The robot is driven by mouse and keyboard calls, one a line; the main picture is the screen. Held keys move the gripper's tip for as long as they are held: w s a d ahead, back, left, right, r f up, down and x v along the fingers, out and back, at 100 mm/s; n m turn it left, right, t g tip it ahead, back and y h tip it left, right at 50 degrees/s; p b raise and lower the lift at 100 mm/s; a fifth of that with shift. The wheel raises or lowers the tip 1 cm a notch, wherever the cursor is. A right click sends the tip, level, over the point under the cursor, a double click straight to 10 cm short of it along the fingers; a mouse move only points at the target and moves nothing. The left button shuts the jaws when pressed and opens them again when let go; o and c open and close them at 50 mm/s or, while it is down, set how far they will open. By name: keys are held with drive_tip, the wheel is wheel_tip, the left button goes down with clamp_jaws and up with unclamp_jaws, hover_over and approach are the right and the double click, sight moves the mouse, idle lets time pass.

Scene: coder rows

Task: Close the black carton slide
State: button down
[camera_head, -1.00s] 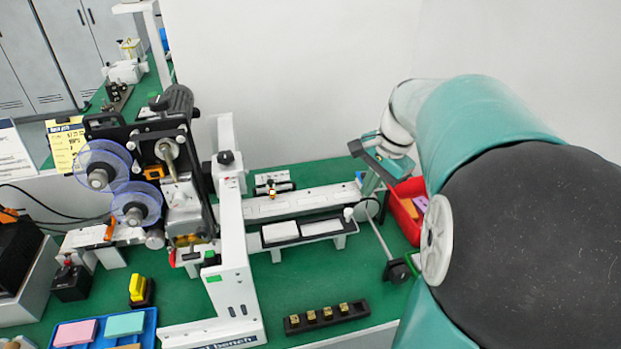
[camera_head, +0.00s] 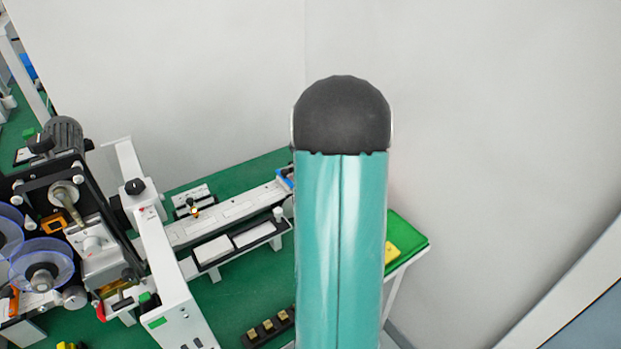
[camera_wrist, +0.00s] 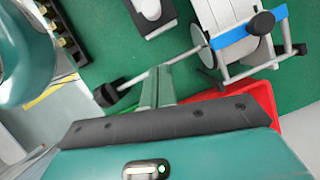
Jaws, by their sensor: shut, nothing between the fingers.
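No part is marked clearly as the black carton slide. A black-edged shelf with two white pads (camera_head: 233,243) runs along the front of the white rail (camera_head: 228,218). I cannot tell which is the slide. In the wrist view my gripper (camera_wrist: 160,72) is shut and empty, beside a crank rod (camera_wrist: 165,67) with a black handle (camera_wrist: 108,94) and a pale disc (camera_wrist: 206,54). In the head view my arm hides the gripper and the rail's right end.
A red bin (camera_wrist: 250,96) lies close to my gripper in the wrist view. A black strip with brass blocks (camera_head: 268,328) is on the green bench in front. The coder machine with blue reels (camera_head: 42,268) stands at left. Right of the bench is open floor beside the wall.

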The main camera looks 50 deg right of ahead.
drive_tip(key=w+a+f, duration=0.3)
drive_tip(key=a, duration=0.1)
drive_tip(key=shift+a, duration=0.25)
drive_tip(key=shift+w+a, duration=0.1)
drive_tip(key=shift+a, duration=0.05)
drive_tip(key=w+a, duration=0.2)
drive_tip(key=a, duration=0.5)
drive_tip(key=w+a, duration=0.2)
drive_tip(key=a, duration=0.5)
drive_tip(key=w+a, duration=0.3)
drive_tip(key=a, duration=0.4)
drive_tip(key=shift+a, duration=0.3)
drive_tip(key=shift+a, duration=0.15)
